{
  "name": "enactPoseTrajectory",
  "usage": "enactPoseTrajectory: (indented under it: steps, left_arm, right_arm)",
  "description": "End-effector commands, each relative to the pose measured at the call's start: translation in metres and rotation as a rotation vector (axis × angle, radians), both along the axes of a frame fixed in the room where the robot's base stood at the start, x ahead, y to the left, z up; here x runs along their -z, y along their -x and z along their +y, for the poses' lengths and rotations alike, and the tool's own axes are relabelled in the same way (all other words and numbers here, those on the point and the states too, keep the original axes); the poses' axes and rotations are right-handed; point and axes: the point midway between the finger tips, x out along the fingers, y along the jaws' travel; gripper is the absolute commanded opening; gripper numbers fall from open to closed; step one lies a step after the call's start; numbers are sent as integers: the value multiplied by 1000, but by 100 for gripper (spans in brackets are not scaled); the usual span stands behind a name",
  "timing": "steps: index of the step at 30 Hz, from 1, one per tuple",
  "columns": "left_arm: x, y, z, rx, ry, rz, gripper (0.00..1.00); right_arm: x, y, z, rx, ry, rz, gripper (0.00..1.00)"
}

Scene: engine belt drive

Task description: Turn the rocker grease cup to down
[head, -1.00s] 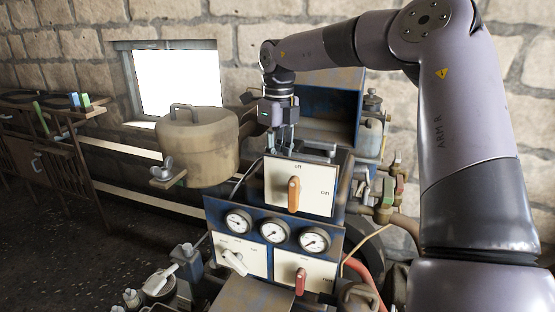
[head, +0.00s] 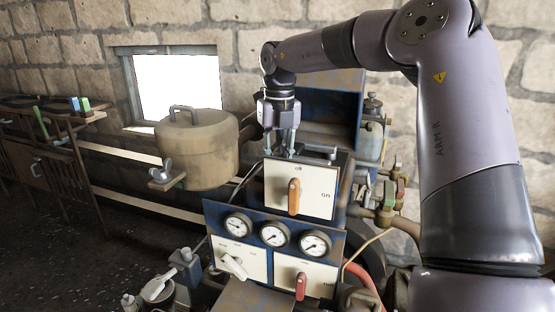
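My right gripper (head: 280,152) points down just above or behind the top edge of the upper switch box (head: 315,190). Its two fingers look apart, with a gap between them and nothing clearly held. A small grey upright part (head: 333,154) stands on the box top, right of the fingers. I cannot tell for sure which part is the rocker grease cup; no readable label marks it. A wing-shaped grey fitting (head: 161,169) sits on a bracket by the tan tank (head: 198,150), well left of the gripper. My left gripper is not in view.
The switch box has an orange handle (head: 294,196). Below are several gauges (head: 275,235), a white lever (head: 233,266) and a red lever (head: 300,286). Pipes and valves (head: 388,192) stand to the right. Open floor (head: 60,250) lies at left.

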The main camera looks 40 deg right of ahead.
Motion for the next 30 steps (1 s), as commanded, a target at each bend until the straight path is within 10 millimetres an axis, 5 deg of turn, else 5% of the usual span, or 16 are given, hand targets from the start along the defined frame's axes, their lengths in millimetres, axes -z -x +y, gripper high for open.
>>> enactPoseTrajectory:
  steps: [9,10,18,30]
  left_arm:
    - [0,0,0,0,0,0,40]
    - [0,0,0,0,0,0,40]
    - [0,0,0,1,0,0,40]
    - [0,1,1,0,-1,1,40]
  right_arm:
    - [-4,-2,-1,0,4,-11,0]
    - [-4,-2,-1,0,5,-11,22]
    - [-2,-1,0,-1,2,-5,40]
    - [0,0,0,-1,1,-2,41]
